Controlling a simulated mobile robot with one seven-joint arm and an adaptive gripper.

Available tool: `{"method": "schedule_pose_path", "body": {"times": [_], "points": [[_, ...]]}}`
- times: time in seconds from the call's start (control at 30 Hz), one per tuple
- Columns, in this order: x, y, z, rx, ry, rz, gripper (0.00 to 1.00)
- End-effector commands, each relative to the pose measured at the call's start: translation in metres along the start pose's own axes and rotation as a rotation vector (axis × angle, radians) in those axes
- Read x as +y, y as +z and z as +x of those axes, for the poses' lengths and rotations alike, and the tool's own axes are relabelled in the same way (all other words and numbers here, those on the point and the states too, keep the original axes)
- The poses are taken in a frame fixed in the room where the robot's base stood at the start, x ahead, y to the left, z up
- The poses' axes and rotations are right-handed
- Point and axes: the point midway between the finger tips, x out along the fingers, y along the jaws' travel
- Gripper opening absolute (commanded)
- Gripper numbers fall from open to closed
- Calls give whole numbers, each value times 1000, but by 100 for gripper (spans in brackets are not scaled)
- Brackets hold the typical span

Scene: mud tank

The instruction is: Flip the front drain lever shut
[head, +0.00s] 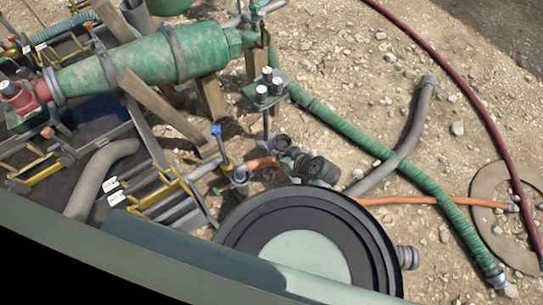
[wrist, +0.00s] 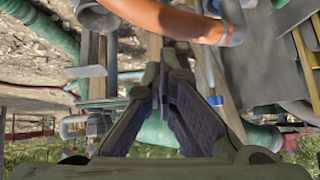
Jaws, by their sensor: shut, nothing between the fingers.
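A thin upright lever with a blue tip (head: 217,132) stands left of centre in the head view, beside an orange hose end. I cannot tell for certain that it is the front drain lever, nor its position. Yellow-edged gate frames (head: 172,190) with white tags lie left of it. My gripper (wrist: 164,75) is shut and empty in the wrist view, fingertips together, pointing away below an orange hose (wrist: 170,20). I cannot make out my gripper in the head view.
A large green cone-shaped vessel (head: 140,62) on wooden props stands at upper left. A post with silver caps (head: 265,90) stands near centre. A green ribbed hose (head: 370,145), a grey pipe (head: 415,130) and a dark red hose (head: 450,75) cross the stony ground at right.

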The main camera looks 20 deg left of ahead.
Motion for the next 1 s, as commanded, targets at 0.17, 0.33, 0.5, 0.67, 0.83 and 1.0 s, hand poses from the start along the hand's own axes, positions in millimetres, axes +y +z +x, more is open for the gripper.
{"method": "schedule_pose_path", "body": {"times": [0.17,0.33,0.5,0.67,0.83,1.0], "points": [[0,2,0,-3,-3,2,0],[0,1,0,-2,-2,1,0],[-1,0,13,-2,-4,0,0],[-1,0,42,-2,-5,1,0],[-1,0,80,-3,-4,0,0],[-1,9,109,-4,-3,4,0]]}}
